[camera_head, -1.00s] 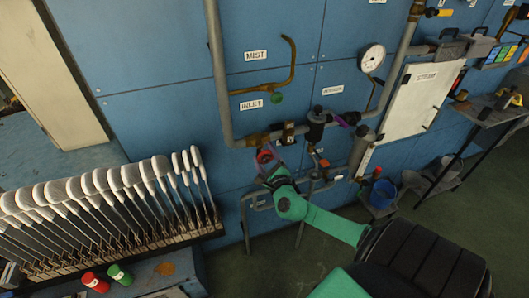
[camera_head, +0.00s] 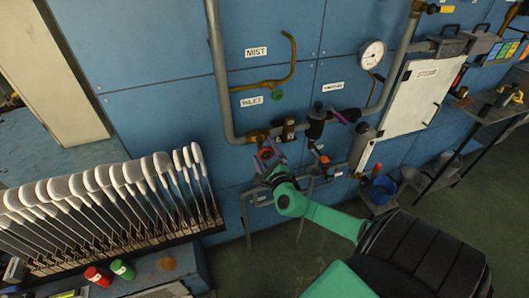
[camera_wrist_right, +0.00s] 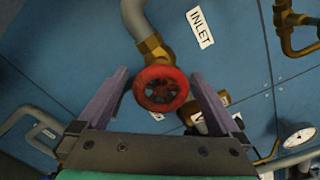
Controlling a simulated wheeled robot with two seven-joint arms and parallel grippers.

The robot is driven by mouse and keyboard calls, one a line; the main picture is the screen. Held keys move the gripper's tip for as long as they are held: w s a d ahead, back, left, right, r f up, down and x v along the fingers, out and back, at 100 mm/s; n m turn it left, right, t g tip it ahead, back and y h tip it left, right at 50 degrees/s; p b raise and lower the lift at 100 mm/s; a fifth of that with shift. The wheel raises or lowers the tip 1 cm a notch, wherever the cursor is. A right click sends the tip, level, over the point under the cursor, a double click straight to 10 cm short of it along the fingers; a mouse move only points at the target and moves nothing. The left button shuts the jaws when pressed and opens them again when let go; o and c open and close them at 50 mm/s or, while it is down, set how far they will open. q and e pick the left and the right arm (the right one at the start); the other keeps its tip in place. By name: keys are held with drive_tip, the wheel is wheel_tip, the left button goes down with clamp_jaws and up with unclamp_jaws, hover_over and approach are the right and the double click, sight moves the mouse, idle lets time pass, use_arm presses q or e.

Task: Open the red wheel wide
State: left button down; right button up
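The red wheel (camera_wrist_right: 161,88) is a small round handwheel on a brass valve under the grey pipe. It lies between the two purple fingers of my right gripper (camera_wrist_right: 158,92) in the right wrist view. The fingers stand apart on either side of it, with a visible gap to each. My left gripper is not in view.
The INLET label (camera_head: 251,101) is above the valve on the blue wall. A second valve with a purple lever (camera_head: 341,117) and a gauge (camera_head: 372,54) sit to the right. A rack of sock boards (camera_head: 110,205) stands left.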

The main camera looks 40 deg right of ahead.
drive_tip(key=shift+s, duration=0.1)
drive_tip(key=b+v, duration=0.1)
drive_tip(key=v, duration=1.3)
drive_tip(key=shift+s, duration=0.2)
drive_tip(key=shift+a, duration=0.15)
